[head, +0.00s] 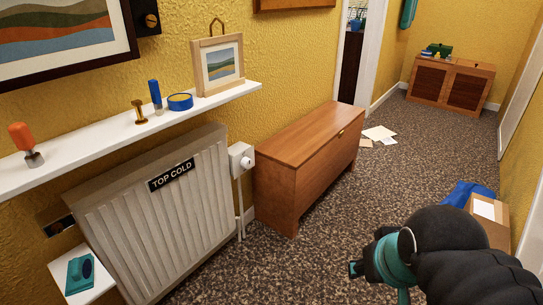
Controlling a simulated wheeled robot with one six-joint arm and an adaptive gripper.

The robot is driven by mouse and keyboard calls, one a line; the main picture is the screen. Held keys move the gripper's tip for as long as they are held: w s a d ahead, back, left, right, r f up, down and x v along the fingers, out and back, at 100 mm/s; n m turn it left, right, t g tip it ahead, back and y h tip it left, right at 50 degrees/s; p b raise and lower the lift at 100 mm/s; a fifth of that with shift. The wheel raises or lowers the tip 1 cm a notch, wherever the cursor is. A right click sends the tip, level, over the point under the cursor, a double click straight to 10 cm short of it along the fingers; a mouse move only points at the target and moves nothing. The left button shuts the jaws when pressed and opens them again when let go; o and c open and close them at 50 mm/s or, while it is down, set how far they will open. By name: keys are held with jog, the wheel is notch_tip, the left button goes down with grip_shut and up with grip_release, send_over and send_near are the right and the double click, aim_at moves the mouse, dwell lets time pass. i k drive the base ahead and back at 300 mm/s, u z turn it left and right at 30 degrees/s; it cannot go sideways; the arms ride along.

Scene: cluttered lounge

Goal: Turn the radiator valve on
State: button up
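A white radiator (160,215) with a black label reading "TOP COLD" stands against the left wall, below a shelf. A white box with a round knob, which looks like the radiator valve (241,160), sits at its right end, above a thin white pipe. The knob's setting is too small to read. My arm comes in at the lower right, black with a teal band. My gripper (356,268) is partly hidden behind the arm and sits over the carpet, right of the radiator and apart from the valve. Its fingers are not clear enough to show their opening.
A wooden chest (300,165) stands close right of the valve. The white shelf (110,140) above the radiator holds small tools and a framed picture. A cardboard box (491,215) is at the right. Papers (379,133) lie on the floor; carpet between is clear.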

aim_at(246, 163)
jog(key=u, duration=0.4)
jog(key=i, duration=0.85)
jog(key=u, duration=0.75)
